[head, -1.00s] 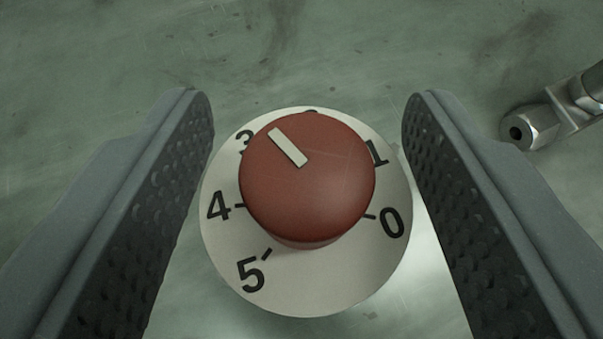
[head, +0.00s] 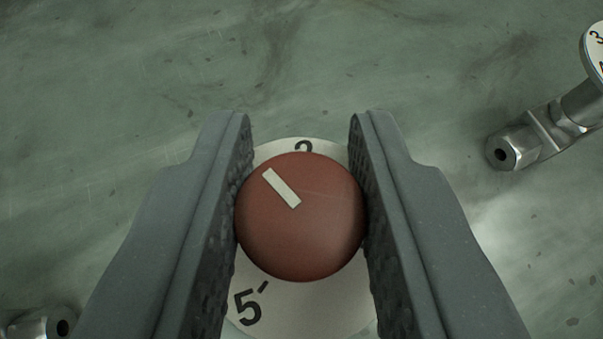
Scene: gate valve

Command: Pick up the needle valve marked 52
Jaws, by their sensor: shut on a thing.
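A valve with a round red knob (head: 302,230) and a pale numbered dial (head: 305,305) is in the middle of the head view. A white pointer bar on the knob aims to the upper left. The dial's 5 shows at lower left and part of a 2 at the top. No mark 52 is visible. My gripper (head: 302,200) is shut on the red knob, one textured finger against each side. The fingers hide the dial's left and right parts. The valve's body under the dial is hidden.
Another metal valve (head: 550,130) lies at the right, its numbered dial cut off by the upper right edge. A metal fitting (head: 45,325) shows at the lower left edge. The stained greenish surface (head: 110,130) is clear beyond the gripper.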

